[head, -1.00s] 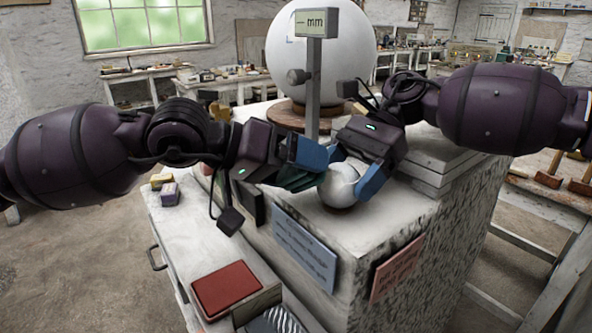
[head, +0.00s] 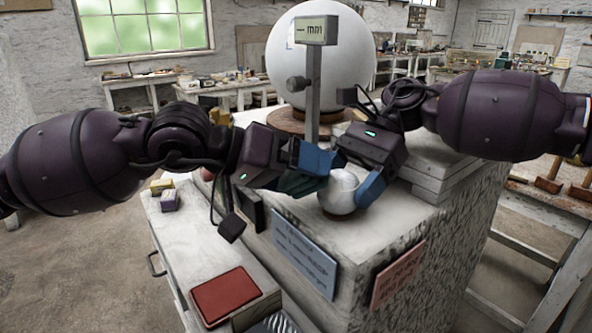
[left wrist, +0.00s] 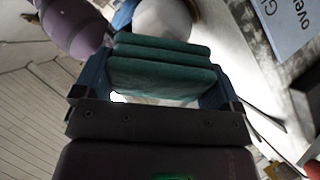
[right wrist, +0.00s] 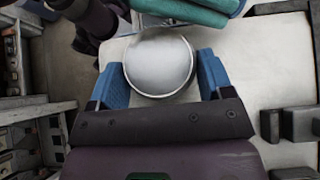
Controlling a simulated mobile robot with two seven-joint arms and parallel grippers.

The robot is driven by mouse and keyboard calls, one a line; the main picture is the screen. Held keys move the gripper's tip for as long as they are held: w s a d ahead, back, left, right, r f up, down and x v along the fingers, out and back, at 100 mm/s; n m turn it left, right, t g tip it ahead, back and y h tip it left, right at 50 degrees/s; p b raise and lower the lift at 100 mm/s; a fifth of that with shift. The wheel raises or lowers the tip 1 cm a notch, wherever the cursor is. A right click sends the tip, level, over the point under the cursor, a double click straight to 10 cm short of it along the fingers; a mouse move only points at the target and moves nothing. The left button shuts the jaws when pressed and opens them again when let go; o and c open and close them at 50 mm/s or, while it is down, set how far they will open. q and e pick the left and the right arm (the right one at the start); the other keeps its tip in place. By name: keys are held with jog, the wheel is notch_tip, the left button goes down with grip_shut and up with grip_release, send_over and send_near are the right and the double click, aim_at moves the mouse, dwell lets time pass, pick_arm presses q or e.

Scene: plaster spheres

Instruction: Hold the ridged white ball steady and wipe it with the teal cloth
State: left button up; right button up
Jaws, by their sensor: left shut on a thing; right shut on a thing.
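The ridged white ball (head: 337,192) sits on the pale top of the stone block, near its front corner. My right gripper (head: 355,187) is shut on the ball, with a blue finger on each side of it in the right wrist view (right wrist: 160,80). A raised ridge line curves over the ball (right wrist: 158,62). My left gripper (head: 315,170) is shut on the folded teal cloth (left wrist: 162,68). The cloth is right beside the ball in the left wrist view; I cannot tell whether they touch. In the head view the cloth (head: 298,184) is partly hidden by the blue fingers.
A big white sphere (head: 320,60) on a wooden base stands behind a post with a "mm" display (head: 316,30). A red pad (head: 226,295) lies on the lower shelf at the front left. Yellow and lilac blocks (head: 168,201) lie further back there.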

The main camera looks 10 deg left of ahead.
pick_arm(q)
jog(key=shift+w+d+f, duration=0.1)
jog(key=shift+d+f, duration=0.15)
jog(key=shift+d, duration=0.2)
dwell(0.3)
jog(key=shift+s+d+r, duration=0.55)
jog(key=shift+d+r, duration=0.05)
jog(key=shift+r, duration=0.1)
jog(key=shift+w+a+f, duration=1.2)
jog(key=shift+a+f, duration=0.05)
jog(key=shift+f, duration=0.2)
jog(key=shift+s+d+r, duration=0.65)
jog(key=shift+r, duration=0.15)
jog(key=shift+s+r, duration=0.1)
jog(key=shift+s+d+r, duration=0.5)
jog(key=shift+d, duration=0.15)
jog(key=shift+w+a+f, duration=1.2)
jog(key=shift+a+f, duration=0.15)
jog(key=shift+r, duration=0.1)
